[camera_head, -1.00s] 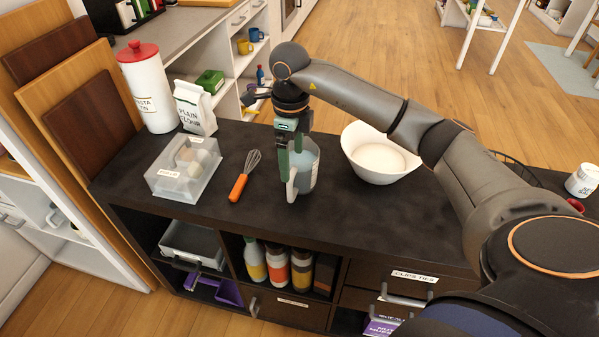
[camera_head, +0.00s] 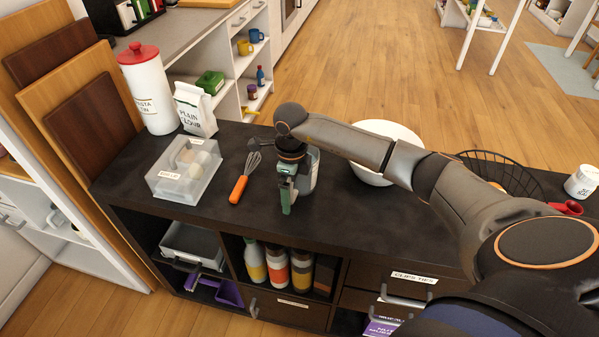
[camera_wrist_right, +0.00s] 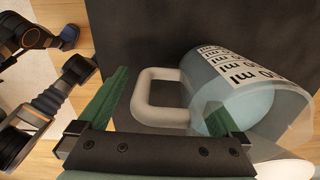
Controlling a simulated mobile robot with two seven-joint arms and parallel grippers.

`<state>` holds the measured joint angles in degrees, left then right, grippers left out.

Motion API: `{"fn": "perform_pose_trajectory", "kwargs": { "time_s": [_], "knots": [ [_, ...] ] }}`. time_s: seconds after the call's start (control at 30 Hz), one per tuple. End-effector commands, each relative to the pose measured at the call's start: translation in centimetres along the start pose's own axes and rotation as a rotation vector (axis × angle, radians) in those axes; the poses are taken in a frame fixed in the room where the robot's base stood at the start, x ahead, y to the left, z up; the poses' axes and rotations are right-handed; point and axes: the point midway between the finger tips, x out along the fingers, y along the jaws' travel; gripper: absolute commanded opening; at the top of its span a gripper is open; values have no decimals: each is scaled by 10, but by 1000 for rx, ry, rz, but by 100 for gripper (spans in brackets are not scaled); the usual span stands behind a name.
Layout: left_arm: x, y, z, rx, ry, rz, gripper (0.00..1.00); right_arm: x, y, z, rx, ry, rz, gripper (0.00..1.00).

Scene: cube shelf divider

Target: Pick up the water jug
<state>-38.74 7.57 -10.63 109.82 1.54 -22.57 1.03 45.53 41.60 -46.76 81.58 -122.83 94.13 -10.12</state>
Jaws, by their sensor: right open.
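The water jug is clear with pale blue water and a white ml scale label. In the head view, the jug (camera_head: 312,168) stands on the dark counter, partly hidden behind my right gripper. My right gripper (camera_head: 287,205) is open and points down on the jug's near side. In the right wrist view, the jug's body (camera_wrist_right: 238,78) is at the right. Its pale loop handle (camera_wrist_right: 144,100) shows between the two green fingers of my gripper (camera_wrist_right: 168,98). I see no grip on the handle; contact cannot be told. My left gripper does not show.
A whisk with an orange handle (camera_head: 239,189) lies left of the jug, beside a clear egg box (camera_head: 165,186). A white bowl (camera_head: 368,172) stands right, partly behind my arm. A wire basket (camera_head: 530,185) is further right. The counter's front strip (camera_head: 340,235) is clear.

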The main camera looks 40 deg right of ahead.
Motion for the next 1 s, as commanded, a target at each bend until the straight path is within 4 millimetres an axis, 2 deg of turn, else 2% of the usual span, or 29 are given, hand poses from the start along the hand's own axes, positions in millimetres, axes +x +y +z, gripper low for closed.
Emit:
{"fn": "perform_pose_trajectory", "kwargs": {
  "time_s": [0.1, 0.9, 1.0],
  "knots": [
    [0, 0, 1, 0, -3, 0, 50, 0, 0, 0, 0, 0, 0, 98],
    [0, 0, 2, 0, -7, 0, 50, 0, 1, 0, -1, 0, 2, 8],
    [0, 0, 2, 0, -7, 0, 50, 0, 1, 0, -1, 0, 3, 0]
  ]
}}
